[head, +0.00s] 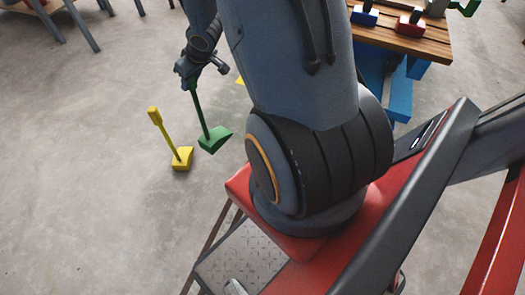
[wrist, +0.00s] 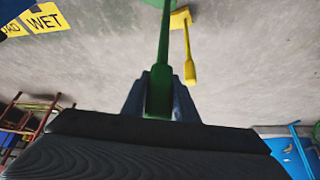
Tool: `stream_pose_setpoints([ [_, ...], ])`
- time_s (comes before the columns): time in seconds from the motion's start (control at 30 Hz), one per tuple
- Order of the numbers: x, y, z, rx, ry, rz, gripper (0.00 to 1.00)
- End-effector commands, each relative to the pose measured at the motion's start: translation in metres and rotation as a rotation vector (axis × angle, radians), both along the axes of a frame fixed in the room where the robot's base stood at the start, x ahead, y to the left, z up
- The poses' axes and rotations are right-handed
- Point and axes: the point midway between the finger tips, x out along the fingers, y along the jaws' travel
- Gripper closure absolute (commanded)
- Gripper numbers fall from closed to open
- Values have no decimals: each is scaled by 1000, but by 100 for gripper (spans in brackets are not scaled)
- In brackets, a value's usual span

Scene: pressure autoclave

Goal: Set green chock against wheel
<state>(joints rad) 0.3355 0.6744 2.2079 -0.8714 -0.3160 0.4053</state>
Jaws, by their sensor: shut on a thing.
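The green chock (head: 214,139) is a wedge with a long green handle, seen left of the middle in the head view. My gripper (head: 191,84) is shut on the top of that handle, and the wedge hangs below it. I cannot tell whether the wedge touches the floor. In the wrist view the green handle (wrist: 160,88) sits between the gripper fingers (wrist: 160,100), and the wedge lies beyond the top edge. No wheel can be made out in either view.
A yellow chock (head: 182,159) with an upright handle stands on the floor just left of the green one. A wooden table (head: 430,48) at the upper right holds a blue chock (head: 364,15) and a red chock (head: 410,25). A yellow "WET" sign (wrist: 45,19) shows in the wrist view.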

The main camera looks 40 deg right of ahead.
Motion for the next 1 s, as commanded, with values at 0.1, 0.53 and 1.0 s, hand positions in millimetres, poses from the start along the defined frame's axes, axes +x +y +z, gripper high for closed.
stream_pose_setpoints([
  [0.1, -4, -28, 3, -1, -2, 25, 100],
  [0.53, -59, -141, 2, -1, -1, 153, 100],
  [1.0, -114, -197, -6, 0, -2, 227, 100],
])
